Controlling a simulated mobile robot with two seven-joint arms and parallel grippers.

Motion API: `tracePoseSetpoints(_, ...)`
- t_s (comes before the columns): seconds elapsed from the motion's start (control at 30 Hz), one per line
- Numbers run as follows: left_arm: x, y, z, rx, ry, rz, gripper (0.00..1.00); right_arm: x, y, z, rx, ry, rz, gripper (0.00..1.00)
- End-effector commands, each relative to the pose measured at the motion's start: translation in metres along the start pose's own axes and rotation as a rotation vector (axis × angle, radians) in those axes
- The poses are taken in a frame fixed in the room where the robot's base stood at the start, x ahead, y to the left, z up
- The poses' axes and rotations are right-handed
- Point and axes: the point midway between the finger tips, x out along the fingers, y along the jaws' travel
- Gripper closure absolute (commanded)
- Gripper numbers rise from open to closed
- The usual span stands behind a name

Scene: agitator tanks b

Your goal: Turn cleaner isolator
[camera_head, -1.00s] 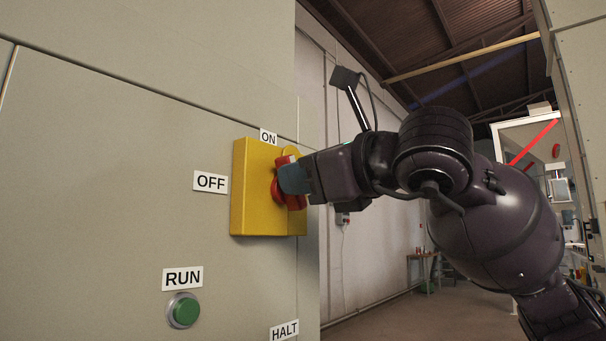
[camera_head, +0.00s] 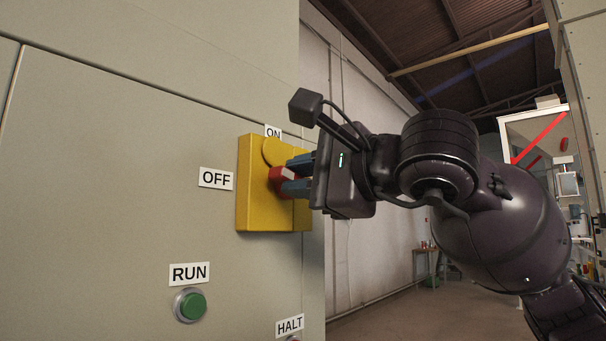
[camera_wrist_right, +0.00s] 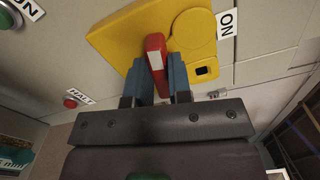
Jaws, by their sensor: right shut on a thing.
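The cleaner isolator is a yellow box (camera_head: 250,200) on the beige panel, with an ON label (camera_head: 273,131) above it and an OFF label (camera_head: 216,178) to its left. Its red handle (camera_head: 281,174) has a pale patch and lies roughly level, toward the OFF side. My right gripper (camera_head: 292,176) is shut on the handle, one blue-grey finger above it and one below. The right wrist view shows the red handle (camera_wrist_right: 155,50) between both fingers, beside the yellow box (camera_wrist_right: 120,35). My left gripper is not in view.
Below the isolator are a green RUN button (camera_head: 190,305) and a HALT label (camera_head: 289,325). The red HALT button (camera_wrist_right: 70,102) shows in the right wrist view. Open floor (camera_head: 385,310) lies to the right of the panel.

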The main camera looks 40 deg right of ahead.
Motion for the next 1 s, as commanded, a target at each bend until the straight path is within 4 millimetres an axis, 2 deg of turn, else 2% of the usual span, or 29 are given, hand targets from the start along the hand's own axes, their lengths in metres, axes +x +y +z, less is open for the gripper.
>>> tracePoseSetpoints(0.4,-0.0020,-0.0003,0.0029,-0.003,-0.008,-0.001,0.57,0.0002,0.0036,-0.0005,-0.210,0.000,0.002,1.00)
tracePoseSetpoints(1.0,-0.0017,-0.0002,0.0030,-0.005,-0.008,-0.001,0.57,0.0002,0.0040,-0.0006,-0.248,0.000,0.001,1.00)
